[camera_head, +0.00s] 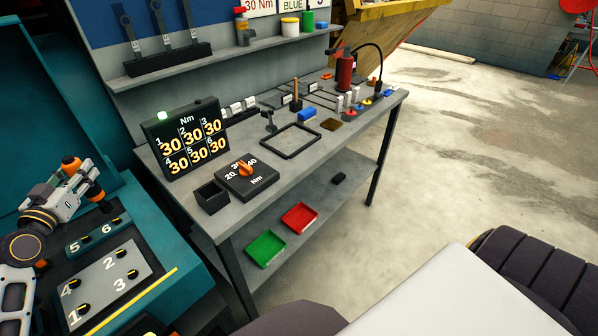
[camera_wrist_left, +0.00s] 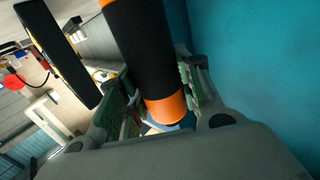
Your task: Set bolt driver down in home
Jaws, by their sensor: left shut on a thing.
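My left gripper (camera_head: 84,181) is shut on the bolt driver (camera_head: 71,164), which has an orange and black body. It is held above the teal bench at the left, near the numbered plate (camera_head: 112,279). In the left wrist view the bolt driver (camera_wrist_left: 150,50) passes between the fingers and hides part of what lies behind. No place marked as home can be read. The grey table carries a black open box (camera_head: 211,197) and an empty black frame (camera_head: 291,141). My right gripper is not in view.
A black display (camera_head: 185,140) reading 30s stands on the grey table (camera_head: 290,180), beside a dial unit (camera_head: 246,180). Small tools and a red extinguisher (camera_head: 345,70) are further back. Green (camera_head: 265,248) and red (camera_head: 299,217) trays lie on the lower shelf.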

